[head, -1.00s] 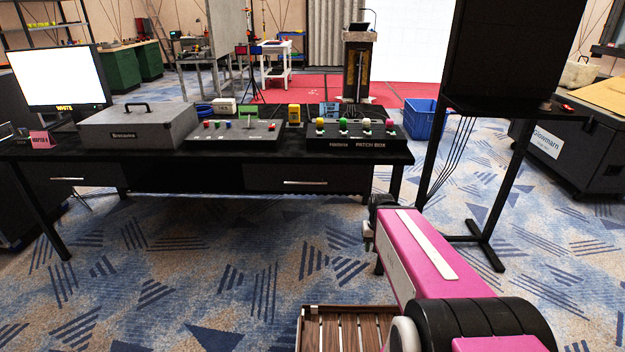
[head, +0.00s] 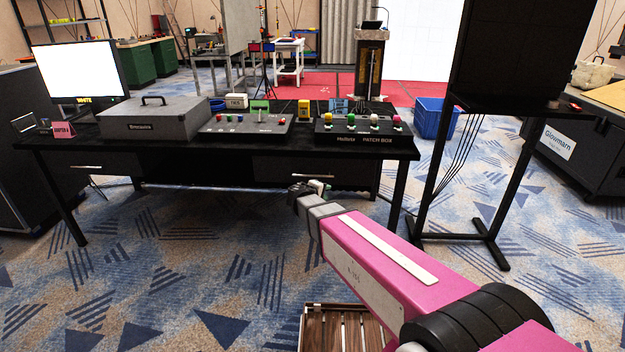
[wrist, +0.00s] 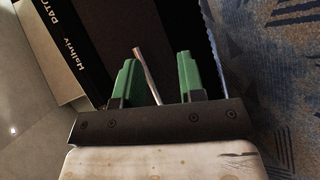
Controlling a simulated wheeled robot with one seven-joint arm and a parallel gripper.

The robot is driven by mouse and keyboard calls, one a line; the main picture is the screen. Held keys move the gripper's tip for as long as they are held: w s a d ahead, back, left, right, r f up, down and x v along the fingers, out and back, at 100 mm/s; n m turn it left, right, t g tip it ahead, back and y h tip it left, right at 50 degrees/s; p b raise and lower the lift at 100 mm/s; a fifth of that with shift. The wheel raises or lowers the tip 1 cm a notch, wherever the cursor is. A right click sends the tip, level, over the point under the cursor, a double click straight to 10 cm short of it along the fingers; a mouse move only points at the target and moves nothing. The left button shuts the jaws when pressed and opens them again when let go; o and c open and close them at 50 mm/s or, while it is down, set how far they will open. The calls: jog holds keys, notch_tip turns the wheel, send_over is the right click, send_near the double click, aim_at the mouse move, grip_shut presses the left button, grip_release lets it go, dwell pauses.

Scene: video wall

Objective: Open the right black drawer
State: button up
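The right black drawer (head: 272,171) sits under the right half of the black table and looks shut.
The black table (head: 170,148) carries a grey case (head: 155,122), a button panel (head: 245,125) and a patch box (head: 358,138). The left drawer (head: 70,160) is shut. A black stand (head: 428,180) is at the right. A wooden slatted thing (head: 318,325) lies low in front.

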jog(key=w+a+r+n+t+y, duration=0.1)
jog(key=w+a+r+n+t, duration=0.15)
jog(key=a, duration=0.65)
jog(key=shift+n+t, duration=0.45)
jog(key=x, duration=1)
jog(key=shift+s+d+f, duration=0.1)
jog(key=shift+d+f, duration=0.05)
jog(key=shift+f, duration=0.05)
grip_shut()
